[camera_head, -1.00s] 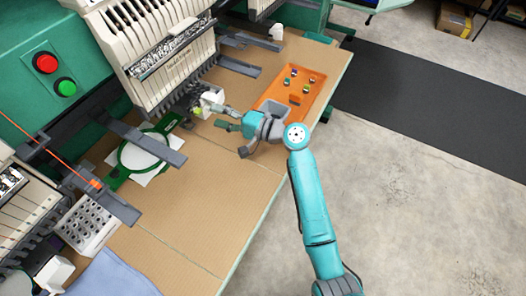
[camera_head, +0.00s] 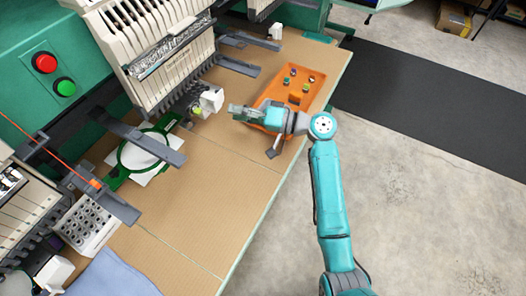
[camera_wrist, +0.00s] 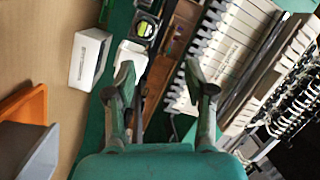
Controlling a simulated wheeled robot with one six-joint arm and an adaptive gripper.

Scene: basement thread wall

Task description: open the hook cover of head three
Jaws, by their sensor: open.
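Head three's white hook cover (camera_head: 212,98) is at the machine's lower arm, below the needle row. It stands out to one side of the hook, with a yellow-green part (camera_head: 197,112) bare beside it. In the wrist view a white box-like piece (camera_wrist: 90,58), which looks like the cover, stands apart from the exposed round hook part (camera_wrist: 143,27). My gripper (camera_head: 237,112) is open and empty, to the right of the cover and not touching it. Its two spread fingers (camera_wrist: 160,82) show in the wrist view.
An orange tray (camera_head: 318,84) with small spools lies under and behind my gripper. The needle head (camera_head: 150,55) hangs above the hook. The tan tabletop (camera_head: 190,220) is clear in front.

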